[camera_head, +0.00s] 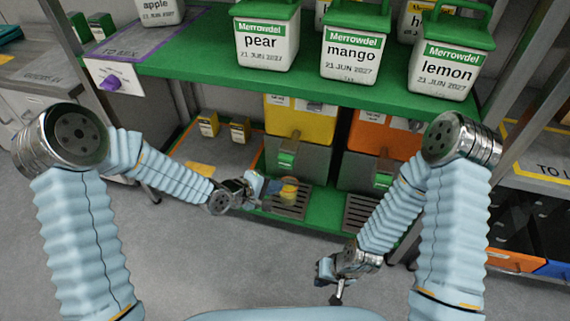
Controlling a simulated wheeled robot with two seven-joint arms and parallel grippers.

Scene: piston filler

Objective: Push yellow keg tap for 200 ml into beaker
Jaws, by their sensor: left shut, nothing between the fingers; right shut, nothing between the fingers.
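The yellow keg (300,122) stands on the lower green shelf, above a grey body with a green tap (287,160) on its front. A small beaker (289,190) with yellow-orange content stands below that tap, on a dark slotted drip grate (291,205). Its fill level is too small to read. My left gripper (268,188) is shut and empty, just left of the beaker and lower than the tap. I cannot tell whether it touches the beaker. My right gripper (337,294) is shut and empty, low over the floor in front of the shelf.
An orange keg (380,135) with its own green tap and grate (361,213) stands to the right. Pear (266,42), mango (354,52) and lemon (445,70) containers stand on the upper green shelf (205,62). Small yellow boxes (208,125) are at left. The floor in front is clear.

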